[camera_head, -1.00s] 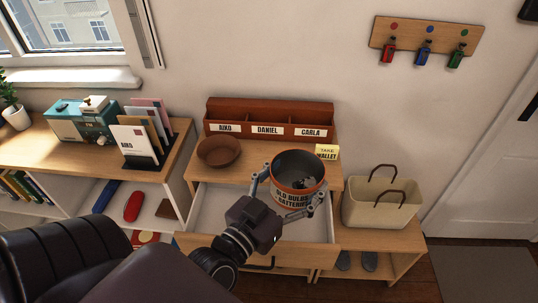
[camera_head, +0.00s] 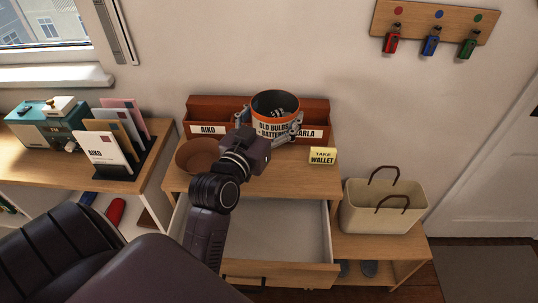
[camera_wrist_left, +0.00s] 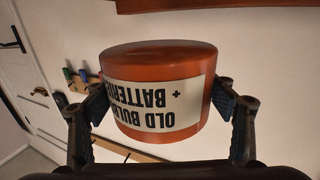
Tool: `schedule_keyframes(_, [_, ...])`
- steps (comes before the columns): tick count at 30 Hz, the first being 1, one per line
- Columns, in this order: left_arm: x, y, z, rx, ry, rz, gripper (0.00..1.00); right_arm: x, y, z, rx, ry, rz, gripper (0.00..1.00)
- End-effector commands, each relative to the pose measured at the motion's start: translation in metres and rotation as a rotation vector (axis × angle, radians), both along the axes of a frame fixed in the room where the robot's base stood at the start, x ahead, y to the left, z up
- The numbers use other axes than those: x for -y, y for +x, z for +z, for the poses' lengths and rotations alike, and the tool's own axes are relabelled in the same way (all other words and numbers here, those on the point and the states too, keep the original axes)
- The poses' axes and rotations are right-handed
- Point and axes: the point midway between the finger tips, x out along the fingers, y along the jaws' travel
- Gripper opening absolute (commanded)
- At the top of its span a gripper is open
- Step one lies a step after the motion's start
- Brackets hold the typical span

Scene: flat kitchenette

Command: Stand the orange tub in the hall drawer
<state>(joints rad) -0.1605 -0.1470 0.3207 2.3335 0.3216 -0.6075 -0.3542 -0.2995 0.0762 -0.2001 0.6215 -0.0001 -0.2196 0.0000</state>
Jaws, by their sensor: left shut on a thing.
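The orange tub (camera_head: 274,104), with a pale label reading "OLD BULBS + BATTERIES", is in my left gripper (camera_head: 272,138). Its open top shows some dark contents. In the head view it covers the middle of the red-brown name organizer; whether it touches that cannot be told. In the left wrist view the tub (camera_wrist_left: 158,62) sits between the two fingers (camera_wrist_left: 160,112), label upside down. The hall drawer (camera_head: 285,232) is pulled open below the cabinet top, and its visible inside is pale and bare. My arm hides its left part. My right gripper is not in view.
A brown bowl (camera_head: 193,157) and a yellow "TAKE WALLET" note (camera_head: 322,156) are on the cabinet top (camera_head: 292,182). The name organizer (camera_head: 206,112) stands at its back. A cream basket (camera_head: 378,208) is on the lower bench at right. A letter rack (camera_head: 122,168) is at left.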

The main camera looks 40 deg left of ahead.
Motion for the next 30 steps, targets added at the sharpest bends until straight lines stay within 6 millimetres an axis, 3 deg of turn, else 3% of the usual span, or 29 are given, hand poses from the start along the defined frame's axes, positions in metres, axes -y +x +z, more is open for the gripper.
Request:
schedule_keyframes(3, [0.0,-0.001,-0.036,-0.003,-0.001,0.0,0.49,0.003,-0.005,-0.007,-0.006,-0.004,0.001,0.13])
schedule_keyframes(9, [0.0,0.0,-0.084,0.0,0.001,-0.001,0.49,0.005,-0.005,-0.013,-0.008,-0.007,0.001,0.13])
schedule_keyframes(17, [0.0,0.0,-0.108,0.004,0.002,-0.001,0.49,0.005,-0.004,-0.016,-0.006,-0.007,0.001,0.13])
schedule_keyframes(24, [0.0,0.0,-0.143,0.003,0.001,-0.001,0.49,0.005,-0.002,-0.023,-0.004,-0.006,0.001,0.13])
schedule_keyframes(30, [0.0,0.0,-0.146,0.006,0.001,0.001,0.49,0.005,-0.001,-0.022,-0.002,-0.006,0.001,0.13])
